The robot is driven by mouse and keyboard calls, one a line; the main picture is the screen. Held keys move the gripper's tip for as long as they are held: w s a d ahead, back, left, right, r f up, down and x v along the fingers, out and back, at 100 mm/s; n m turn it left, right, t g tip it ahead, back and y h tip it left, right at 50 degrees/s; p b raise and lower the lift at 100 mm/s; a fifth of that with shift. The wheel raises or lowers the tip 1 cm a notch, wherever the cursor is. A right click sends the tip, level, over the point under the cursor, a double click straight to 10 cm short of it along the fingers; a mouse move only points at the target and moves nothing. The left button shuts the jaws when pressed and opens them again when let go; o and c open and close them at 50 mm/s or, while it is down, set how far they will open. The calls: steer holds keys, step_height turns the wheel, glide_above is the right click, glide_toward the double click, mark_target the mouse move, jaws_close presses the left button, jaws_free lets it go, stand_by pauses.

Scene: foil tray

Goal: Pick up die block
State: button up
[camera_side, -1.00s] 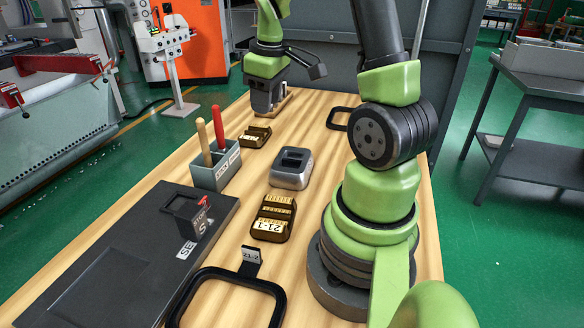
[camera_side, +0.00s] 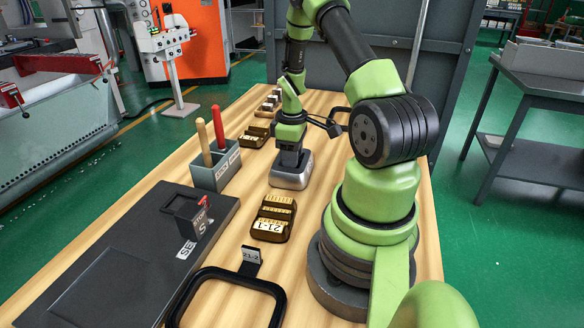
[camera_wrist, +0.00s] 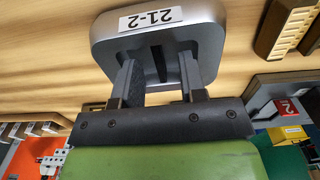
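A silver-grey block (camera_side: 289,181) with rounded corners and a dark recess in its top stands near the middle of the wooden table. In the wrist view this block (camera_wrist: 204,38) carries a white label reading 21-2. My gripper (camera_side: 290,157) points down over it, with the fingertips at the recess. In the wrist view my gripper (camera_wrist: 158,64) has its two fingers apart, with a dark slot of the block between them. Whether the fingers touch the block cannot be told. Part of the recess is hidden by my gripper.
A brown slotted block (camera_side: 272,218) labelled 21-1 stands in front; similar ones (camera_side: 254,137) lie behind and at the back (camera_side: 268,104). Left are a grey holder (camera_side: 216,171) with two upright handles and a dark plate (camera_side: 115,262). A black frame (camera_side: 235,273) lies at the front.

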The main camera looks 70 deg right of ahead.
steer(key=shift+f, duration=0.8)
jaws_close()
steer(key=shift+w+r, duration=0.1)
stand_by(0.7)
